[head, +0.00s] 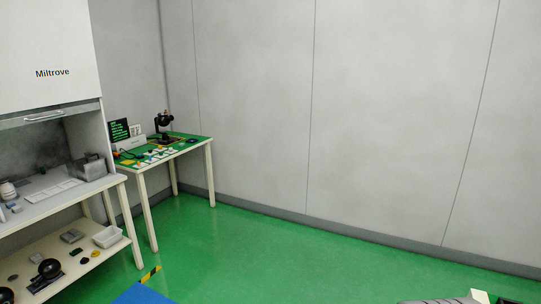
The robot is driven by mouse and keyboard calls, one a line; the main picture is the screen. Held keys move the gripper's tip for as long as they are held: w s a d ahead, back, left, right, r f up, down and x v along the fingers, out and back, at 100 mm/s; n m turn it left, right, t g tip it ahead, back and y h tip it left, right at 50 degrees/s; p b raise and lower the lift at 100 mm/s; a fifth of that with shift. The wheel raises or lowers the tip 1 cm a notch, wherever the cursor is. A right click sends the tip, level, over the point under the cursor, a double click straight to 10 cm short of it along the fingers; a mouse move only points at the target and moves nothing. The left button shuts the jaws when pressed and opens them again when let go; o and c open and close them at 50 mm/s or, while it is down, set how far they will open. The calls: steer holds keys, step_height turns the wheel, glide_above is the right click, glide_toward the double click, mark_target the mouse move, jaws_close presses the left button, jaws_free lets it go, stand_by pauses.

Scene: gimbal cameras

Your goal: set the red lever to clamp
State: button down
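No red lever can be made out in the head view. A small table with a green top (203,140) stands in the back left corner, with a black device on a stand (162,124) and several small parts on it. These are too small to tell apart. My gripper is not in view.
A white hood marked Miltrove (50,88) stands at the left over a bench (75,195) with a grey box (89,166). A lower shelf holds a white bin (107,236) and black items. A blue mat (145,292) lies in front. Green floor (260,255) is clear.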

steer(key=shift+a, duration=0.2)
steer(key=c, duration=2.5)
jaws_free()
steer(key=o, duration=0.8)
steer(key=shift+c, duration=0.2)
